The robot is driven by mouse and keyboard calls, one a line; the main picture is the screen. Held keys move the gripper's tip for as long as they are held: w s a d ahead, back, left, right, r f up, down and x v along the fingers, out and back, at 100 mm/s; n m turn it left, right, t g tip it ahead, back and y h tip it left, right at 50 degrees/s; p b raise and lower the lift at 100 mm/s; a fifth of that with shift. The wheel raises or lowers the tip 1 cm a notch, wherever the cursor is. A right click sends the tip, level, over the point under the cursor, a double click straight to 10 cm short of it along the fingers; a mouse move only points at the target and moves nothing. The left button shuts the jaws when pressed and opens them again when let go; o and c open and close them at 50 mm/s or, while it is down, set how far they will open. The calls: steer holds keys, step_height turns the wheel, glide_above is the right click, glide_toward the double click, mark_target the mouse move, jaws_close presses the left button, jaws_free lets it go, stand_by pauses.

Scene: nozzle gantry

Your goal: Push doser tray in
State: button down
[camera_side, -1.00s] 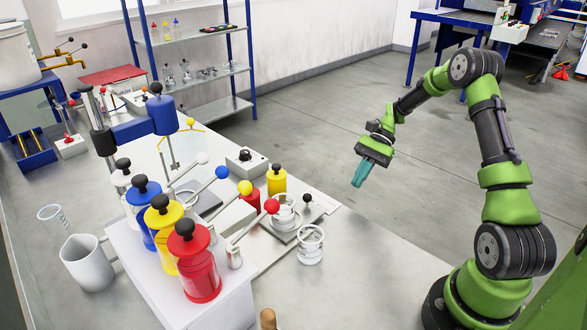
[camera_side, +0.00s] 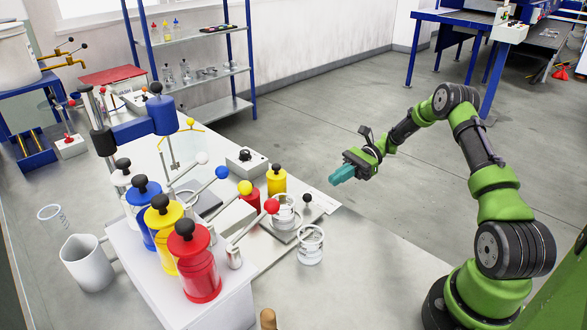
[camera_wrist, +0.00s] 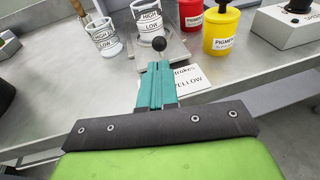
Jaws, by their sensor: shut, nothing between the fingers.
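The doser tray (camera_side: 286,236) is a flat metal plate at the right side of the white doser bench, with a clear cup (camera_side: 284,211) on it. Its handle has a black ball knob (camera_side: 306,198), also seen in the wrist view (camera_wrist: 159,44). There the tray (camera_wrist: 176,50) bears a cup marked HIGH and LOW (camera_wrist: 147,17). My gripper (camera_side: 334,177) has teal fingers, shut and empty, up and to the right of the knob in the side view, pointing left. In the wrist view the fingertips (camera_wrist: 155,68) appear just below the knob; I cannot tell if they touch.
A second marked cup (camera_side: 310,245) stands on the table beside the tray. Yellow (camera_side: 277,180) and red (camera_side: 250,199) pigment pots and a grey control box (camera_side: 246,162) are close by. A printed card (camera_wrist: 185,80) lies beneath the fingers. The front right tabletop (camera_side: 375,270) is clear.

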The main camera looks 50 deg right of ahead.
steer(key=x, duration=0.6)
steer(key=shift+w+a+f, duration=0.1)
steer(key=shift+a, duration=0.1)
